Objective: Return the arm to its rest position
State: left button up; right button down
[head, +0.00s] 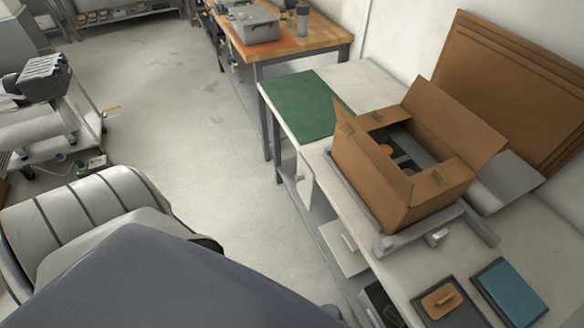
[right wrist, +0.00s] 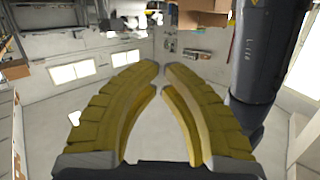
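My right gripper (right wrist: 161,68) fills the middle of the right wrist view. Its two yellow ribbed fingers curve toward each other, with a narrow gap between the tips and a wider one lower down. Nothing is held between them. No gripper shows in the head view, so my left gripper is out of sight. A dark link beside the fingers in the right wrist view looks like part of my own arm.
An open cardboard box (head: 405,195) with dark and orange items inside stands on the bench at right. A green mat (head: 300,105), blue pad (head: 509,291) and tan block (head: 441,301) lie nearby. A wooden table (head: 315,38) stands behind. The floor (head: 190,125) between is clear.

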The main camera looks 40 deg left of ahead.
jog(key=w+d+f+m+t, duration=0.4)
jog(key=w+f+t, duration=0.1)
jog(key=w, duration=0.3)
jog(key=w+d+f+m+t+h, duration=0.3)
jog(key=w+d+f+m+t, duration=0.1)
jog(key=d+f, duration=0.45)
jog(key=w+d+f+m+t+h, duration=0.3)
jog(key=w+d+f+m+t, duration=0.1)
jog(key=d+f, duration=0.5)
jog(key=s+d+f+m+g+h, duration=0.1)
jog(key=s+d+f+h, duration=0.2)
jog(key=s+d+f, duration=0.35)
jog(key=s+d+f+m+g+h, duration=0.1)
jog(key=s+d+f+h, duration=0.2)
jog(key=d, duration=0.6)
jog(key=s+d+f+m+g+h, duration=0.1)
jog(key=s+d+f+m+h, duration=0.1)
jog(key=s+d+f, duration=0.35)
jog(key=s+d+f+g+h, duration=0.1)
jog(key=s+d+g, duration=0.2)
jog(key=s+d, duration=0.5)
jog(key=s, duration=0.3)
jog(key=shift+s+f+m, duration=0.2)
jog(key=shift+f+m, duration=0.05)
jog(key=shift+m, duration=0.15)
jog(key=shift+a, duration=0.1)
